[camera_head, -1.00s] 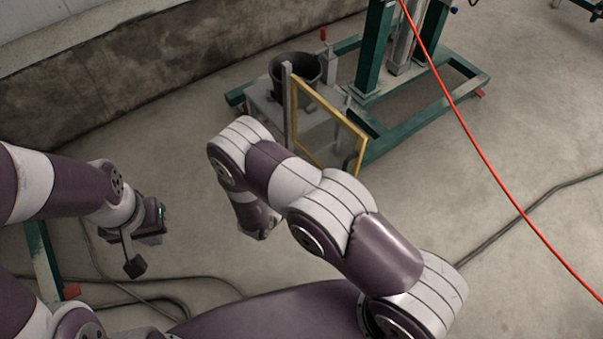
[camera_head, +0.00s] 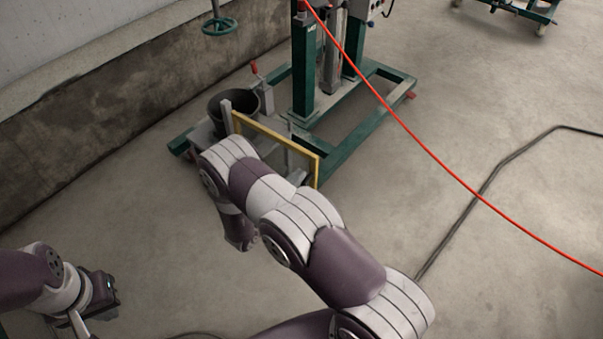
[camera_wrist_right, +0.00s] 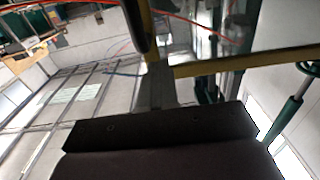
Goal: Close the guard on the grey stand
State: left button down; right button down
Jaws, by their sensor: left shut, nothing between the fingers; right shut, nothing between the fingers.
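The grey stand (camera_head: 203,134) is at the upper middle of the head view, beside a green frame. Its guard (camera_head: 277,134) is a yellow-edged frame beside a grey upright post. My right arm covers the guard's lower left part. In the right wrist view a yellow bar of the guard (camera_wrist_right: 240,62) crosses close in front of the camera. My left gripper (camera_head: 85,325) is shut and empty at the lower left, far from the stand.
A dark bucket (camera_head: 235,103) stands on the stand behind the guard. A green machine frame (camera_head: 307,65) is just behind. A red hose (camera_head: 440,153) crosses the right side, and a black cable (camera_head: 487,185) lies on the floor. A concrete wall (camera_head: 110,115) bounds the left.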

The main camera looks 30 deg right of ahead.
jog(key=shift+x, duration=1.25)
pick_arm(q)
jog(key=shift+f, duration=0.2)
